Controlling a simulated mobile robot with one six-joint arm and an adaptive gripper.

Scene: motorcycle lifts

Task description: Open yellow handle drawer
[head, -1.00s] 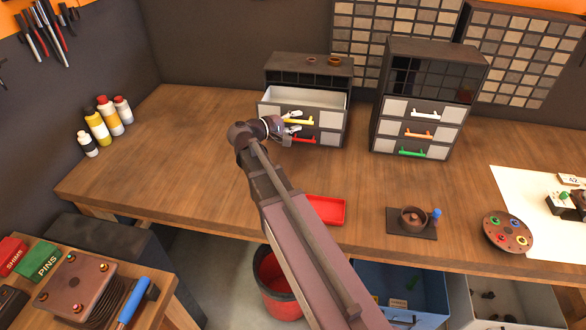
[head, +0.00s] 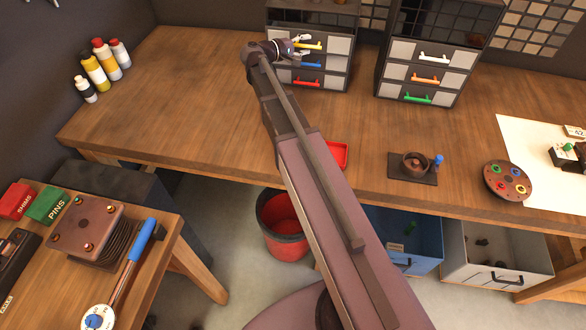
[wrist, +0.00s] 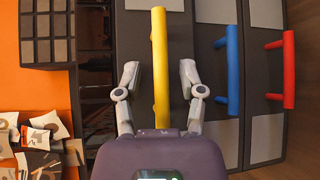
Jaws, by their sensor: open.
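The yellow handle (head: 308,45) is on the top drawer of the left small cabinet (head: 341,46). That drawer looks shut or nearly shut in the head view; a small gap cannot be ruled out. My gripper (head: 297,46) is at the left end of this handle. In the wrist view the yellow handle (wrist: 160,65) runs lengthwise between the two spread fingers of my gripper (wrist: 159,78), with visible space on both sides. The gripper is open and holds nothing. Contact with the drawer front cannot be told.
Below are a blue handle (head: 311,64) and a red handle (head: 306,82), close to my gripper. A second drawer cabinet (head: 428,75) stands to the right. Bottles (head: 96,73) stand at the left. The bench (head: 190,100) between them is clear.

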